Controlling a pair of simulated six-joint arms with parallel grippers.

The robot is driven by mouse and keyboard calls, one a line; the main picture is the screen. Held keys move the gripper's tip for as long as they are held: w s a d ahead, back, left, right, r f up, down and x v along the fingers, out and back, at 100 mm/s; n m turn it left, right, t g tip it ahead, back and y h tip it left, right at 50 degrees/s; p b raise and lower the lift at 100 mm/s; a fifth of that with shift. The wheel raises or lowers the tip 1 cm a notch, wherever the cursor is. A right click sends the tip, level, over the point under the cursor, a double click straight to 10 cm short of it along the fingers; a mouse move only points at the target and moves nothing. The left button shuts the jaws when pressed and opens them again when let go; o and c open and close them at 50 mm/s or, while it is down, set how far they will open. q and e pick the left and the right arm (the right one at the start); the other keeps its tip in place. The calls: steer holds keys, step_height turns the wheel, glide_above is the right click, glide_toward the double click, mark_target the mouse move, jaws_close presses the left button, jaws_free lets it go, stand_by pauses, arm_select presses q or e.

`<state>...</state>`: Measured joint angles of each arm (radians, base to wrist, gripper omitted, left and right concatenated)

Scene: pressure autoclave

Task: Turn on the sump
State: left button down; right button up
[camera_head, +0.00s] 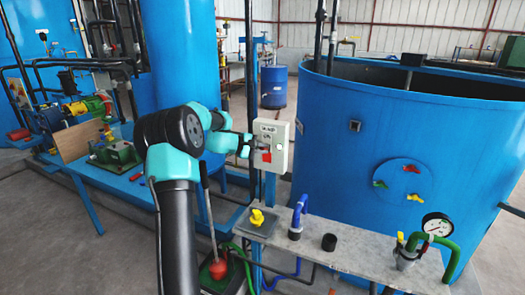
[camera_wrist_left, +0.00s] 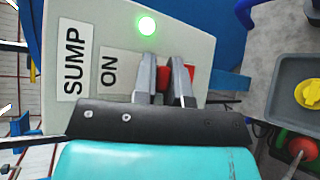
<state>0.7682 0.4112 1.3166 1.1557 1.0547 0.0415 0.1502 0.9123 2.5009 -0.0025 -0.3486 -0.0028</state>
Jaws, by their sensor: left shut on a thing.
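The sump control box (camera_head: 276,132) is a pale grey box on a blue post, left of the large blue tank in the head view. In the left wrist view, the box (camera_wrist_left: 180,28) carries a "SUMP" label (camera_wrist_left: 74,60) and an "ON" label (camera_wrist_left: 109,69). A round green lamp (camera_wrist_left: 146,26) on it is lit. The red switch (camera_wrist_left: 189,74) is partly hidden by my fingers; it also shows in the head view (camera_head: 266,157). My left gripper (camera_head: 258,148) is at the box front, shut on the red switch, with both fingers (camera_wrist_left: 164,68) at it. My right gripper is not in view.
The blue tank (camera_head: 340,135) stands to the right. A red-knobbed lever (camera_head: 218,268) stands near my left arm.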

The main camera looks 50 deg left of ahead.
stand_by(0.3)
arm_select(q)
steer(key=c, duration=1.4)
jaws_free()
steer(key=shift+c, duration=0.2)
steer(key=shift+s, duration=0.1)
steer(key=v, duration=1.7)
steer(key=shift+s+a, duration=0.1)
